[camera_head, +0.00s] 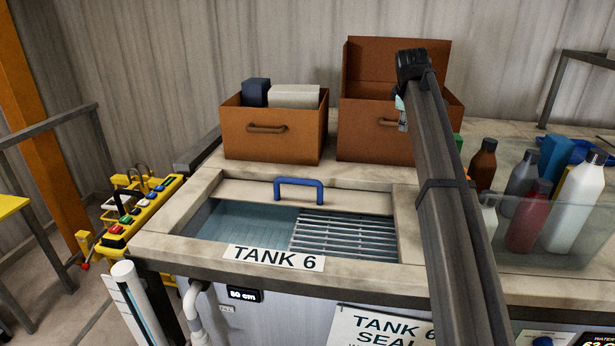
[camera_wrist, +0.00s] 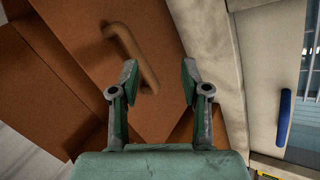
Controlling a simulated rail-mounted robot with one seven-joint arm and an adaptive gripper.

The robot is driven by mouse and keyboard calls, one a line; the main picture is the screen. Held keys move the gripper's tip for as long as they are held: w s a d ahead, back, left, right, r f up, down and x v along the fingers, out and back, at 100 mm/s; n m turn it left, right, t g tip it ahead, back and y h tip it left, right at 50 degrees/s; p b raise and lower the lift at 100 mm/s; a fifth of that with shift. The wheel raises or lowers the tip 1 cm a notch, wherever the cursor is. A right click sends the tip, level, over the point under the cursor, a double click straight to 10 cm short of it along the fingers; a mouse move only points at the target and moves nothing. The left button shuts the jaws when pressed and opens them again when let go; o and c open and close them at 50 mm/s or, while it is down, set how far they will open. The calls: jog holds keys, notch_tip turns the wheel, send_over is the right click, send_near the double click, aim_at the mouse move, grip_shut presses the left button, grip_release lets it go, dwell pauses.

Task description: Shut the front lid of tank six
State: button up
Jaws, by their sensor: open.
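Tank six is marked by a white "TANK 6" sign (camera_head: 273,258) on its front rim. Its opening shows blue-grey liquid (camera_head: 240,222) on the left and a metal grate (camera_head: 345,233) on the right. A pale lid panel (camera_head: 235,190) with a blue bar handle (camera_head: 298,184) lies along the back of the opening, leaving the front part uncovered. The blue handle (camera_wrist: 284,118) also shows at the right of the wrist view. My gripper (camera_wrist: 160,82) is open and empty, over a brown box. In the head view my arm hides most of it.
A brown box (camera_head: 237,139) holding a dark and a pale block stands behind the tank. A second, open-lidded brown box (camera_head: 362,140) has its handle (camera_wrist: 135,55) near my fingers. Several bottles (camera_head: 527,215) stand at right. A yellow button panel (camera_head: 140,210) is at left.

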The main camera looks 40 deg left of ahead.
jog(key=s+a+n+g, duration=0.2)
jog(key=s+a+n, duration=0.1)
jog(key=s+a, duration=0.9)
jog(key=n+g+h, duration=0.1)
jog(key=n+g, duration=0.1)
jog(key=g, duration=0.1)
send_near(300, 179)
jog(key=f+p, duration=0.1)
jog(key=f, duration=0.2)
jog(key=w+f+p, duration=0.1)
jog(key=f+p, duration=0.1)
jog(key=f, duration=0.1)
jog(key=a+f+p, duration=0.1)
jog(key=f, duration=0.1)
jog(key=shift+w+f+p, duration=0.2)
jog(key=shift+f+p, duration=0.2)
jog(key=shift+c, duration=0.3)
grip_shut()
